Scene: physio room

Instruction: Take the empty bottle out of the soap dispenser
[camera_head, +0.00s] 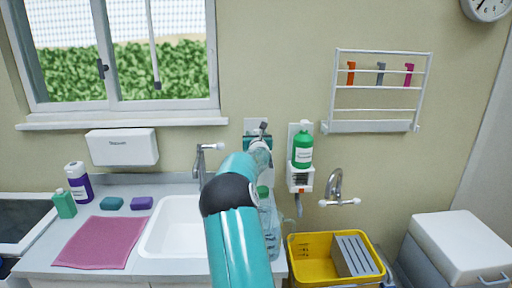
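A wall-mounted soap dispenser with a pale back plate (250,125) and a grey lever (263,129) hangs right of the sink. A teal part shows below the lever, mostly behind my arm. My teal arm reaches up in front of it, and my gripper (261,154) is at the dispenser's lower part. A pale, partly see-through shape shows there; I cannot tell whether it is the empty bottle or part of my gripper. The fingers are too small and covered to tell open from shut.
A second wall holder (300,181) carries a green bottle (302,150) close on the right. A clear bottle (272,232) with a green cap stands beside my arm.

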